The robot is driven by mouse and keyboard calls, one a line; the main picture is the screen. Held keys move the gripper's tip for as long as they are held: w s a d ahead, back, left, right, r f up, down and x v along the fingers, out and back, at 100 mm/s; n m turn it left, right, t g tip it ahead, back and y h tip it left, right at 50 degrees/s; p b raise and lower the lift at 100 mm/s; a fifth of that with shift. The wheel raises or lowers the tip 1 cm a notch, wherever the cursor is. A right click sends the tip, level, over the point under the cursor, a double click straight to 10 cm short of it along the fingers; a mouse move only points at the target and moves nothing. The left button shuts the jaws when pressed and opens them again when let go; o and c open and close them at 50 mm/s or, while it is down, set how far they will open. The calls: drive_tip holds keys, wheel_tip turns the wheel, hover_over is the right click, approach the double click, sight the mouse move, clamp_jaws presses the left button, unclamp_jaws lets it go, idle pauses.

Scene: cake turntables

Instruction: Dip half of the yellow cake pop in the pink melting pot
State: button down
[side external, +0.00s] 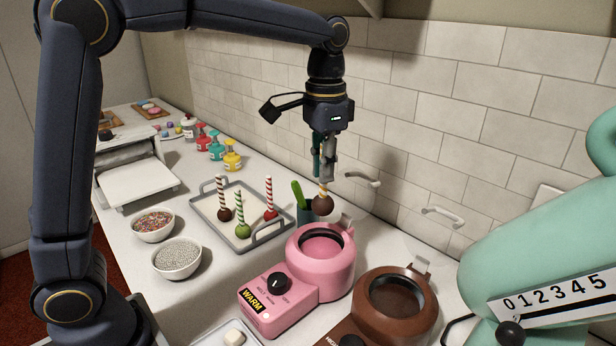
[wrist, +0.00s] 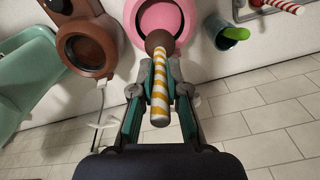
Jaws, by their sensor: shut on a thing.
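My gripper (side external: 323,178) is shut on the yellow-and-white striped stick of a cake pop (side external: 322,205). The cake pop hangs with its brown ball downward. In the wrist view the striped stick runs between the fingers (wrist: 160,85), and the ball (wrist: 158,41) overlaps the near rim of the pink pot (wrist: 135,22). In the side view the pink melting pot (side external: 271,296), with a dial and a WARM label, stands below the ball. The ball appears above the pot's back rim, apart from the pink inside. Its exact height over the opening is hard to judge.
A brown melting pot (side external: 418,318) stands right of the pink one, beside a mint-green machine (side external: 500,265). A tray (side external: 262,243) holds three other cake pops. Bowls of sprinkles (side external: 153,227) sit left. A tiled wall is behind.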

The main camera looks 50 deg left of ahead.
sight(322, 197)
drive_tip(key=shift+f, duration=5.15)
drive_tip(key=shift+f, duration=0.15)
drive_tip(key=shift+f, duration=0.45)
drive_tip(key=shift+r, duration=1.65)
